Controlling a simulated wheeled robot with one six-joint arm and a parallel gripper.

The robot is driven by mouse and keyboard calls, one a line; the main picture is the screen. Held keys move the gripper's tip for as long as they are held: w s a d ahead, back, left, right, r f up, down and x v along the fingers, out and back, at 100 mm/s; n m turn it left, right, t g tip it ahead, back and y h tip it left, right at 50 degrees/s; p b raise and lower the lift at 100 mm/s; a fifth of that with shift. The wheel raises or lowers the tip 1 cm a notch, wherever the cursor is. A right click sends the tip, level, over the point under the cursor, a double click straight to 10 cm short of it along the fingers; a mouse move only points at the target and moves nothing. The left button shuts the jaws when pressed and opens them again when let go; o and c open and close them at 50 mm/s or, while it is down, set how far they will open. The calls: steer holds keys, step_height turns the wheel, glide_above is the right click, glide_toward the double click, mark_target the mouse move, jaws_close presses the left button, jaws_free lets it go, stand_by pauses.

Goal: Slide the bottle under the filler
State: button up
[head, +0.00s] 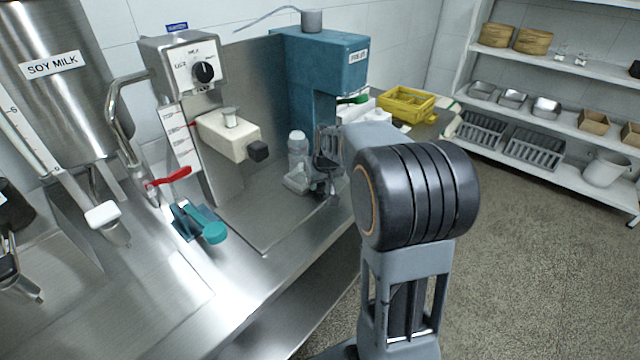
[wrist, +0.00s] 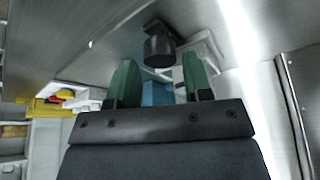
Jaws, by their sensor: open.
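The bottle (head: 297,148), pale with a white cap, stands upright on the steel counter in front of the teal filler (head: 318,62). A small pale piece (head: 295,183) is at its foot. My gripper (head: 326,160) is just right of the bottle, at about its height, partly hidden by my arm; I cannot tell if it touches the bottle. In the wrist view, my gripper (wrist: 160,78) has its green fingers apart, with blue and whitish shapes behind the gap. I cannot pick out the bottle there for sure.
Left of the bottle is a cream block with a black knob (head: 258,151) under the dial unit (head: 187,68). A teal-handled tool (head: 204,222) lies on the counter (head: 150,300). A yellow crate (head: 405,104) is behind my arm. Shelves (head: 550,120) stand right.

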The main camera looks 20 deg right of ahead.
steer(key=shift+x, duration=0.9)
jaws_close()
